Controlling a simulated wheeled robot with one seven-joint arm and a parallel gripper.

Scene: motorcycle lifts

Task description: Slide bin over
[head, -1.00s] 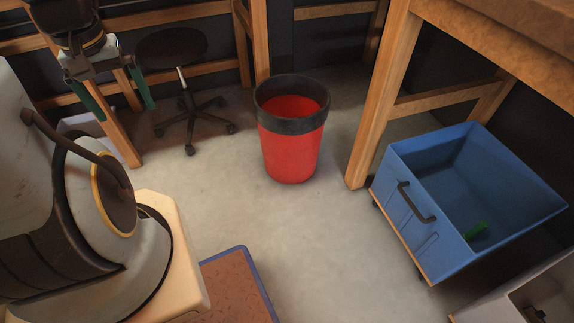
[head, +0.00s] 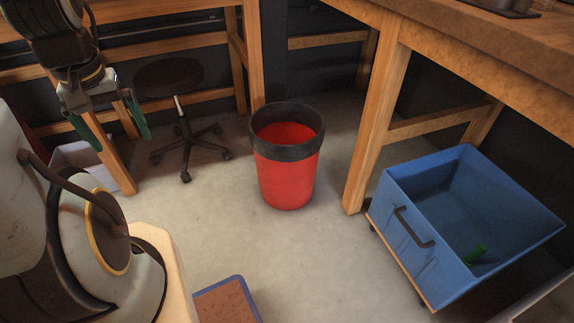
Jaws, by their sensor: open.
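A blue bin (head: 412,262) with a dark handle on its front stands on a low wheeled wooden base at the right, partly beneath a wooden bench. A small green object (head: 475,254) lies inside it. A round red bin (head: 287,178) with a black rim stands upright on the floor near the middle, left of the bench leg. My gripper (head: 118,138) is at the upper left, fingers pointing down, open and empty. It is well apart from both bins.
A black stool (head: 168,76) on a wheeled base stands left of the red bin. A wooden bench leg (head: 376,120) stands between the two bins. A blue-edged brown mat (head: 226,302) lies at the bottom. The floor (head: 310,255) between is clear.

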